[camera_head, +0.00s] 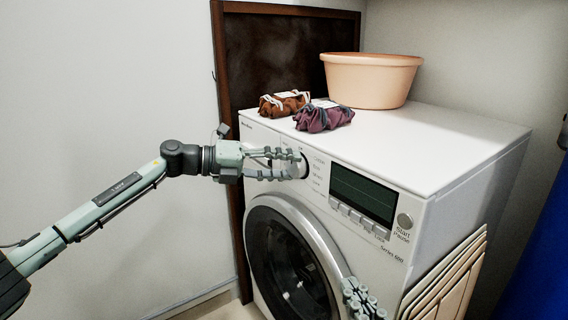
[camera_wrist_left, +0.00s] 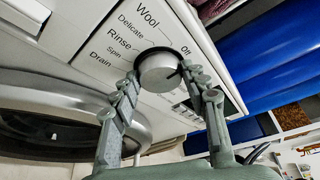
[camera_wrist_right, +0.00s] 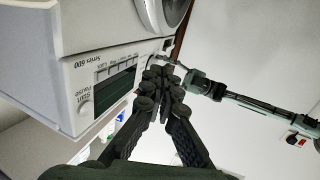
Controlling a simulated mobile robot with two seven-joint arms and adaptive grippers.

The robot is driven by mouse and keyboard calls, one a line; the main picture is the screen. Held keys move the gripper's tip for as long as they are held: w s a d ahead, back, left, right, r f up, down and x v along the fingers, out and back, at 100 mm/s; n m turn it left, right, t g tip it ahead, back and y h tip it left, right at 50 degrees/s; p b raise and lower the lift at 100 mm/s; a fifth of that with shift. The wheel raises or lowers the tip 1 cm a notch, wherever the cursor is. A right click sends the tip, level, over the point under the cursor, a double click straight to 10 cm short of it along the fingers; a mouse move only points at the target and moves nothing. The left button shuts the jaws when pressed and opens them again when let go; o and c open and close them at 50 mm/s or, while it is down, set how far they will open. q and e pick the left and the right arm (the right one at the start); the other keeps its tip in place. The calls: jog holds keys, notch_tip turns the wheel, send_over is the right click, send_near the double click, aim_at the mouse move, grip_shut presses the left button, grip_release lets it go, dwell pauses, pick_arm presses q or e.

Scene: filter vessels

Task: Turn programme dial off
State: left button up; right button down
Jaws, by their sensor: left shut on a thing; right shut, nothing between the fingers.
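The programme dial (camera_wrist_left: 158,72) is a round silver knob on the white front panel of the washing machine (camera_head: 440,150). Printed words Wool, Delicate, Rinse, Spin and Drain run along its left side, and Off stands at its upper right. A dark mark shows at the dial's right edge; I cannot tell for sure if it is the pointer. My left gripper (camera_wrist_left: 163,85) is shut on the dial, one finger on each side; in the head view (camera_head: 290,164) it reaches in from the left. My right gripper (camera_head: 362,297) is shut and empty, low in front of the machine.
Two cloth bundles, brown (camera_head: 284,103) and purple (camera_head: 323,116), and a peach basin (camera_head: 371,79) sit on the machine's top. A display (camera_head: 362,195), buttons and a Start/Pause button (camera_head: 404,221) lie right of the dial. The round door (camera_head: 290,262) is below. Folded boards (camera_head: 446,277) lean at the right side.

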jog(key=shift+d+f, duration=0.2)
jog(key=shift+f, duration=0.3)
pick_arm(q)
jog(key=o, duration=1.1)
jog(key=v, duration=1.2)
jog(key=shift+s, duration=0.1)
pick_arm(e)
jog(key=shift+a, duration=0.1)
